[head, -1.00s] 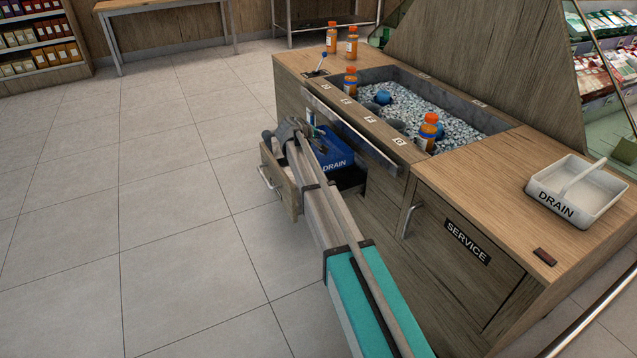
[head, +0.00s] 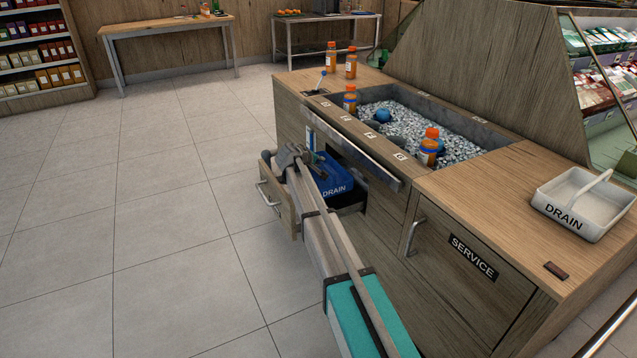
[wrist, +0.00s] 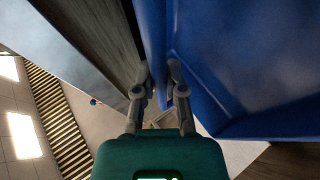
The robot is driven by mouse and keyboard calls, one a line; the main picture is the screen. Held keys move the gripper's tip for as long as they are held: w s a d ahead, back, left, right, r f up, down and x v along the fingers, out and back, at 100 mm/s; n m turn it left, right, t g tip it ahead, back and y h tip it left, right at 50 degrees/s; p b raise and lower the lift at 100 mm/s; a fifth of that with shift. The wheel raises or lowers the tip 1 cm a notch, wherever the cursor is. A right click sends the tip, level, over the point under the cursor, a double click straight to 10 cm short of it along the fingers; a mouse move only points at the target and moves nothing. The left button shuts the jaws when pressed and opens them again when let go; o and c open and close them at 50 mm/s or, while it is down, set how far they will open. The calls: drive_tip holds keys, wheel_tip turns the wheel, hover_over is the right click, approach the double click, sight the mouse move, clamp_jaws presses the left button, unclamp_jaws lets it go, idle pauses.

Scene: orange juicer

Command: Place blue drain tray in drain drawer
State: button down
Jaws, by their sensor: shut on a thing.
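The blue drain tray (head: 337,178), marked DRAIN, is at the open drain drawer (head: 284,205) in the front of the wooden counter. It sits within the drawer's outline in the head view; whether it rests on the drawer floor is hidden. My gripper (head: 290,155) reaches over the drawer to the tray's left side. In the wrist view my gripper (wrist: 160,80) is shut on the tray's edge, with the blue tray (wrist: 235,65) filling the right side. A wooden surface (wrist: 100,40) runs close along the left of the fingers.
A long metal-edged front strip (head: 352,143) overhangs the drawer opening. A white DRAIN tray (head: 583,203) stands on the counter top at right. Orange bottles (head: 350,98) stand on and in the counter. The floor at left is clear.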

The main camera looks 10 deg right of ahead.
sight(319, 180)
drive_tip(key=shift+f+b, duration=0.9)
drive_tip(key=shift+f, duration=0.35)
drive_tip(key=shift+f+b, duration=1.85)
drive_tip(key=shift+f, duration=0.1)
drive_tip(key=c, duration=0.7)
unclamp_jaws()
